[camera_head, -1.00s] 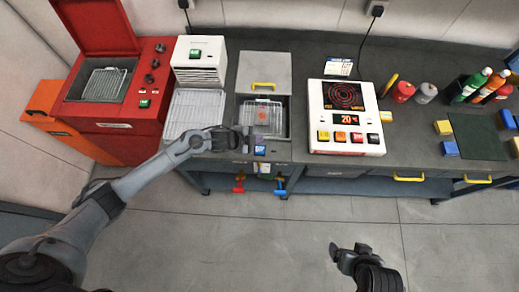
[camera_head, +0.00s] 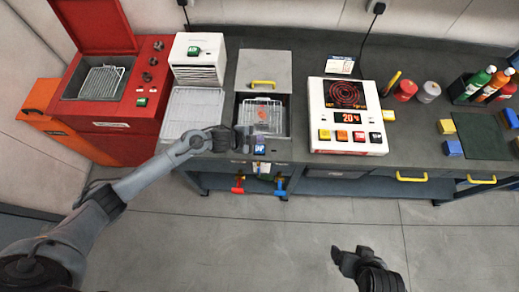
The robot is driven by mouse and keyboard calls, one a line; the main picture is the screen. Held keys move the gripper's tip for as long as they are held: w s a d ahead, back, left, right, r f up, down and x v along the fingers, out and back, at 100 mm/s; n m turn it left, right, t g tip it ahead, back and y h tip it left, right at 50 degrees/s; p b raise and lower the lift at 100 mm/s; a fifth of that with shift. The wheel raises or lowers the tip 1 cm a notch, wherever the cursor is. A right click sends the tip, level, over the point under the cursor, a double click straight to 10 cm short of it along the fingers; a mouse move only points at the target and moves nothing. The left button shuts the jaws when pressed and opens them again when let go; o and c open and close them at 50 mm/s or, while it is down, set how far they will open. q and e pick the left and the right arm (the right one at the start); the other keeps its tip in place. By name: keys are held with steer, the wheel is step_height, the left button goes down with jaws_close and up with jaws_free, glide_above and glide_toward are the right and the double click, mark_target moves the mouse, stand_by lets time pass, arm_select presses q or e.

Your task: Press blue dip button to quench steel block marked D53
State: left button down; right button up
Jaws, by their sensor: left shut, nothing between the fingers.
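The blue dip button (camera_head: 260,150) is on the front edge of the quench tank (camera_head: 285,115). My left gripper (camera_head: 246,138) is shut and empty, just left of and slightly behind the button; I cannot tell whether it touches it. A wire basket (camera_head: 250,110) sits in the tank opening. A reddish patch (camera_head: 265,116) shows in the basket, possibly the steel block; no D53 mark is legible. My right gripper (camera_head: 345,260) is low in the view, over the floor in front of the bench, away from these things; its jaw state is unclear.
A red furnace (camera_head: 140,90) with its lid up stands at left. A wire rack (camera_head: 193,108) lies left of the tank. A white hotplate unit (camera_head: 345,115) reading 20 stands to the right. Red and blue valve handles (camera_head: 280,187) hang below the bench edge.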

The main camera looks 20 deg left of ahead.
arm_select(q)
steer(key=b, duration=0.4)
glide_above(258, 150)
step_height(258, 150, down, 5)
steer(key=shift+r, duration=0.15)
steer(key=shift+f+b, duration=0.3)
steer(key=shift+f, duration=0.45)
steer(key=shift+f, duration=0.2)
stand_by(0.9)
steer(key=shift+f, duration=0.25)
